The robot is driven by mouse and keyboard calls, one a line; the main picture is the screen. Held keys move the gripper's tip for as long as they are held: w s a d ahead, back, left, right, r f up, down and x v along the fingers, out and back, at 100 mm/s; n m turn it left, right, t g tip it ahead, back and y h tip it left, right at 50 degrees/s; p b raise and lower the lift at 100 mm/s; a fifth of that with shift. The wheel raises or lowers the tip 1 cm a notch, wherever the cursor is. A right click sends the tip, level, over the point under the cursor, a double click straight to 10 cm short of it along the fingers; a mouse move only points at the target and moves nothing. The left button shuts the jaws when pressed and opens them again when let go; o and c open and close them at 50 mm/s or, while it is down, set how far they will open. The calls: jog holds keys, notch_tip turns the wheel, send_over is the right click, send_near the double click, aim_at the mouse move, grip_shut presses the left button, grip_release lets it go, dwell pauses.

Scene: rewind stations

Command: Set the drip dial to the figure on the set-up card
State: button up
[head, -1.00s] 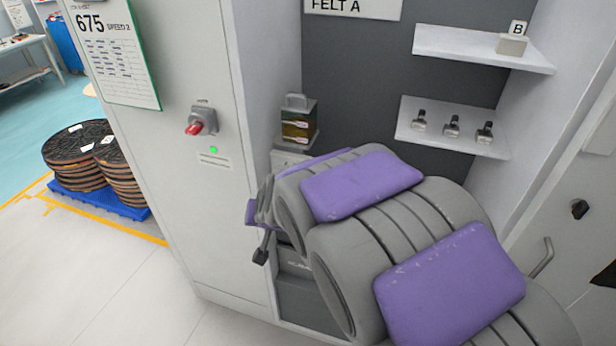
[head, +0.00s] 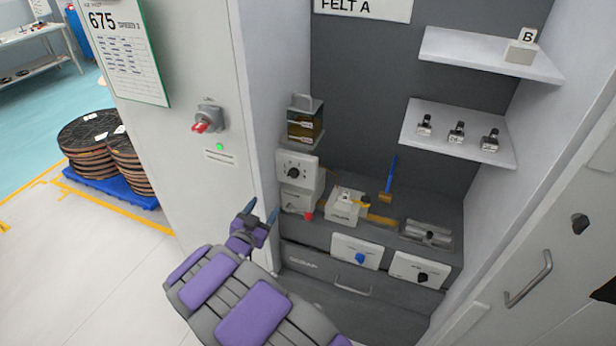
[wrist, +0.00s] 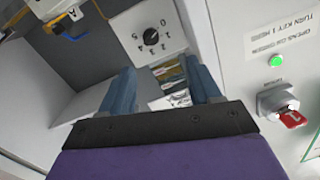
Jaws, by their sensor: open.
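The set-up card (head: 125,50) hangs on the cabinet's outer panel at the upper left in the head view. It reads 675 and appears to say SPEED 2; its smaller lines are too small to read. The likely drip dial (head: 294,172) is a black knob on a white box below the amber oil reservoir (head: 305,124). In the wrist view, turned over, this dial (wrist: 151,37) has figures around it; its setting is unclear. My gripper (head: 262,210) is open and empty, left of the dial and lower in the picture. Its fingers (wrist: 160,72) are apart from the dial.
A red key switch (head: 207,121) and green lamp (head: 219,146) are on the panel beside the bay. Inside are a white unit (head: 344,206), a blue-handled tool (head: 390,178), a blue-knob box (head: 356,250) and a black-knob box (head: 417,269). Shelves (head: 490,55) stick out at right.

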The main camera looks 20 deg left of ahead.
jog(key=s+d+h, duration=0.1)
jog(key=b, duration=0.1)
send_near(291, 177)
jog(key=shift+t, duration=0.4)
jog(key=w, duration=0.9)
jog(key=shift+w+d+f, duration=0.15)
jog(key=shift+d+f, duration=0.15)
jog(key=shift+d, duration=0.1)
jog(key=shift+m, duration=0.3)
jog(key=c, duration=1)
